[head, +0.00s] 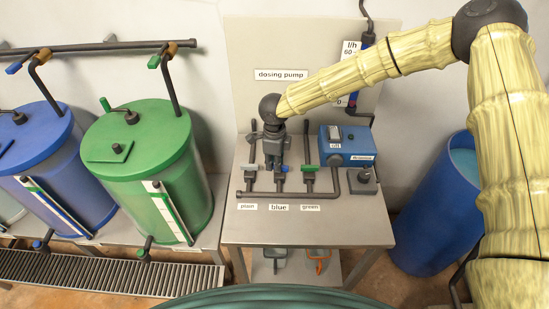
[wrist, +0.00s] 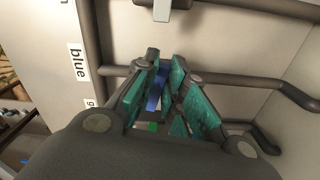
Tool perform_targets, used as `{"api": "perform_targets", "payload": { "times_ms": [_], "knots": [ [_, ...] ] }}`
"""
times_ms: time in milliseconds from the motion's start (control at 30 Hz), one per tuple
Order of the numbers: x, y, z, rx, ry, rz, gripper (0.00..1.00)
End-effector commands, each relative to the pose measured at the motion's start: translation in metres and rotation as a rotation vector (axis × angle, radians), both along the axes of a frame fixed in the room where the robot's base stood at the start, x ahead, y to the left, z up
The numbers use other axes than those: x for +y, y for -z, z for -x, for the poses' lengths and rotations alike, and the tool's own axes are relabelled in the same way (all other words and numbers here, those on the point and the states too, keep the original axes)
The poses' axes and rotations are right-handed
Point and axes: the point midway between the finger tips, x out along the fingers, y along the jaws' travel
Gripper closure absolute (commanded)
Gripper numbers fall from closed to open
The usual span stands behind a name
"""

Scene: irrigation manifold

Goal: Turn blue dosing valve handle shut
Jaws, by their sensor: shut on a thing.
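The blue dosing valve handle (wrist: 155,93) shows as a narrow blue strip between the teal finger pads of my gripper (wrist: 168,92) in the wrist view. The fingers are closed around it. The strip is slightly tilted and seems to lie across its pipe, but the pads hide much of it, so its exact angle is unclear. In the head view my gripper (head: 275,157) points down at the middle branch of the manifold, above the "blue" label (head: 279,207). A little of the blue handle (head: 282,169) shows beside the fingers.
The grey-white plain handle (head: 250,167) is left of my gripper and the green handle (head: 309,168) is right, both close. A blue pump box (head: 345,145) stands behind right. The bench front (head: 300,233) is clear. Blue (head: 60,165) and green (head: 150,170) tanks stand left.

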Motion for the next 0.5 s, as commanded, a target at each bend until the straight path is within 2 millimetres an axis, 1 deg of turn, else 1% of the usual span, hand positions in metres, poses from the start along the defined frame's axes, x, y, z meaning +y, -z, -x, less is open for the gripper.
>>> {"api": "perform_targets", "payload": {
  "times_ms": [33, 200, 500],
  "knots": [
    [-0.0014, -0.0026, 0.0002, 0.000, -0.030, 0.002, 1.00],
    [-0.0013, -0.0022, 0.0013, -0.001, -0.125, 0.002, 1.00],
    [-0.0018, -0.0009, 0.0020, -0.001, -0.212, 0.004, 1.00]
  ]
}}
